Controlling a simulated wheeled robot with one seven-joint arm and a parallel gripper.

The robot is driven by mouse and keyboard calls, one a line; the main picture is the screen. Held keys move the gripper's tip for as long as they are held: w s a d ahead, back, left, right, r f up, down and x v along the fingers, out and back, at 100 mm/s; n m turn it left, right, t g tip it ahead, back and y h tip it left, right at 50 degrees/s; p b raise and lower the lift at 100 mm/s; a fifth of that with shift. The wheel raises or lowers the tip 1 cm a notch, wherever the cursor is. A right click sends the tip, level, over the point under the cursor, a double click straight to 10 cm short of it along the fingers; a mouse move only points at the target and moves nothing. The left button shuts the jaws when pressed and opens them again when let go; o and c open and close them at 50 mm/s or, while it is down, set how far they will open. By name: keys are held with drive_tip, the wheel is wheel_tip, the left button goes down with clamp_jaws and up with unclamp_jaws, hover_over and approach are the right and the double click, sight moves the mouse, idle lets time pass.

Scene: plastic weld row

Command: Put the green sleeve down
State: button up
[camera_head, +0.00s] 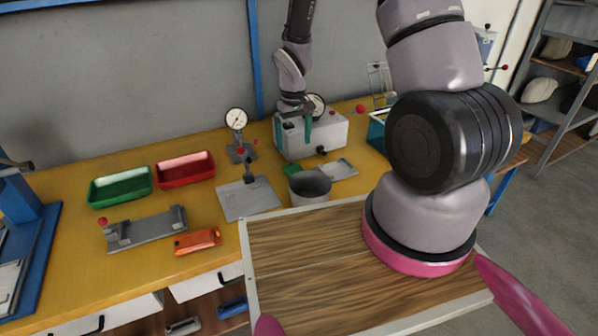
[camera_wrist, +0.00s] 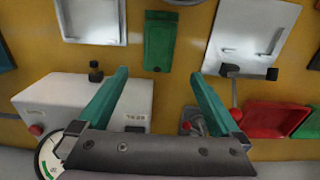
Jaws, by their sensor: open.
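The green sleeve (camera_wrist: 160,42) lies flat on the yellow bench in the wrist view, beyond and between my fingertips. In the head view a small part of it (camera_head: 291,170) shows just behind the grey round bin. My gripper (camera_wrist: 160,74) is open, with its two teal fingers wide apart and nothing between them. In the head view my gripper (camera_head: 308,132) is above the bench, in front of the white gauge box, and apart from the sleeve. The head view shows its fingers from the side.
The white gauge box (camera_head: 325,138) stands close by my gripper. The grey bin (camera_head: 310,188) stands in front of the sleeve. Flat metal plates (camera_head: 247,200) lie on either side of it. Red (camera_head: 185,170) and green (camera_head: 120,188) trays and a dial stand (camera_head: 238,140) are to the left.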

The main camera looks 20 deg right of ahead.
sight(295, 170)
wheel_tip(295, 170, down, 10)
drive_tip(key=shift+w+d+f, duration=0.15)
drive_tip(key=shift+f, duration=0.1)
idle(0.3)
drive_tip(key=shift+r, duration=0.1)
drive_tip(key=c, duration=1.5)
